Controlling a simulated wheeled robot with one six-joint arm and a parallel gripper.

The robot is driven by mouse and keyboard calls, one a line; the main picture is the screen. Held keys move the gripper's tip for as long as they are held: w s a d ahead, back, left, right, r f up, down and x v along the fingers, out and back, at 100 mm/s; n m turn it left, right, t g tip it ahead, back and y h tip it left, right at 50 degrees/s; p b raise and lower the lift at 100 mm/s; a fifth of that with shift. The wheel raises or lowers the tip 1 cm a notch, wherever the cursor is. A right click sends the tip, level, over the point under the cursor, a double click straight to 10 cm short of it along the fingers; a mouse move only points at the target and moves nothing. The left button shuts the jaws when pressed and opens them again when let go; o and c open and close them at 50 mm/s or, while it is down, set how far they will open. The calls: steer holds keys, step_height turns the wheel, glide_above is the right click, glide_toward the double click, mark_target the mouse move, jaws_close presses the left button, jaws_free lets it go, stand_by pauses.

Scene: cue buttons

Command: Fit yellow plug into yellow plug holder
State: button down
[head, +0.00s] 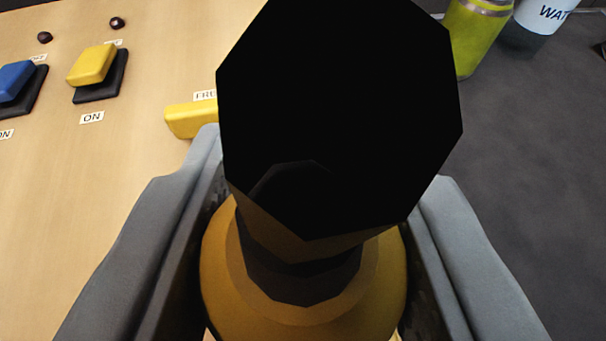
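A yellow plug (225,275) fills the lower middle of the head view, with a dark neck and a large black faceted end towards the top. My gripper (322,165) has its two grey fingers on either side of the plug, close against its body, and appears shut on it. A yellow block (188,120) shows on the wooden board just beyond the left finger, partly hidden by the plug and finger. I cannot tell whether this block is the yellow plug holder. The black end hides much of the middle.
On the wooden board (60,210) at left are a yellow button (92,64) and a blue button (14,80) on black bases, with "ON" labels and small dark knobs. A green bottle (474,38) and a white container (545,14) stand at upper right, over dark grey ground.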

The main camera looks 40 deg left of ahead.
steer(key=shift+f, duration=0.7)
stand_by(0.9)
steer(key=c, duration=0.9)
jaws_free()
steer(key=v, duration=1.7)
steer(key=shift+s+d, duration=0.15)
steer(key=shift+s, duration=0.1)
